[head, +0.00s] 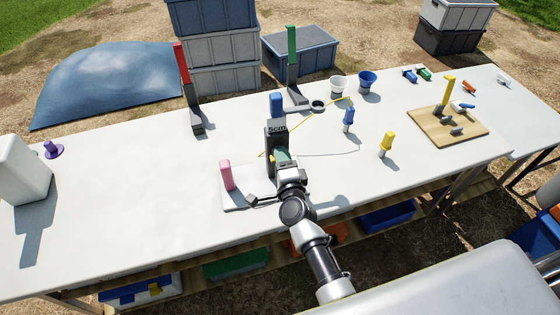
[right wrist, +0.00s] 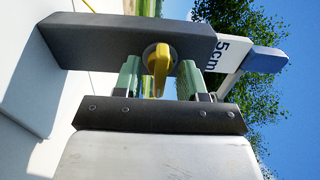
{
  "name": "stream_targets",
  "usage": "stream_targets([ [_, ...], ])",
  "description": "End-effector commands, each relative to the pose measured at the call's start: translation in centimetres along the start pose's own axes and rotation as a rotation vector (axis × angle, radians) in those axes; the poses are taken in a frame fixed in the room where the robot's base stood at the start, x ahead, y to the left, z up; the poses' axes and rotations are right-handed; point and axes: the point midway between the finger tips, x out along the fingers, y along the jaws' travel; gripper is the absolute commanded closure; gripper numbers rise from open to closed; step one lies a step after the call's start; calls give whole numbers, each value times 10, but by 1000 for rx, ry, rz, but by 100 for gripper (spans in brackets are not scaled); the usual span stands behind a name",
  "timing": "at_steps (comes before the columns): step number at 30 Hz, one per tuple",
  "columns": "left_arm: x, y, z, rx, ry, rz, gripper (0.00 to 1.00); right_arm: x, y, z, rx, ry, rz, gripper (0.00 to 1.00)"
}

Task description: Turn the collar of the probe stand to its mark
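The probe stand has a dark upright post (head: 276,137) with a "5cm" label and a blue top (head: 277,104). It rises from a pale base plate (head: 237,200). In the right wrist view the post (right wrist: 120,40) lies sideways, with a yellow collar (right wrist: 160,66) on a round grey seat facing me. My right gripper (right wrist: 158,82) has its green fingers on either side of the collar, with visible space between the fingers and the yellow part. In the head view this gripper (head: 281,158) is close against the post and hides most of the collar. I cannot make out the mark. My left gripper is not in view.
A pink-topped piece (head: 226,175) stands on the base plate, left of the post. Red (head: 183,70) and green (head: 292,50) uprights stand behind. Blue (head: 348,118) and yellow (head: 386,143) handled pieces and a wooden board (head: 430,130) lie right. The table's left middle is clear.

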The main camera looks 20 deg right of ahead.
Motion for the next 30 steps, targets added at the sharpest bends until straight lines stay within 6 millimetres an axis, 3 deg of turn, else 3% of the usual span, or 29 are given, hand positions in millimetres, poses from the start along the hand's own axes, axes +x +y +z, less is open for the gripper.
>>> stream_targets([
  [1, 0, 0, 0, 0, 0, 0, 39, 0, 0, 0, 0, 0, 0, 67],
  [8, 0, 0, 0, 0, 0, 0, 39, 0, 0, 0, 0, 0, 0, 100],
  [14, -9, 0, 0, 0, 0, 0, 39, 0, -3, 0, -94, -1, 1, 100],
  [30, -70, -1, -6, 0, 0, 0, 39, 0, -3, 0, -1339, -2, 3, 100],
])
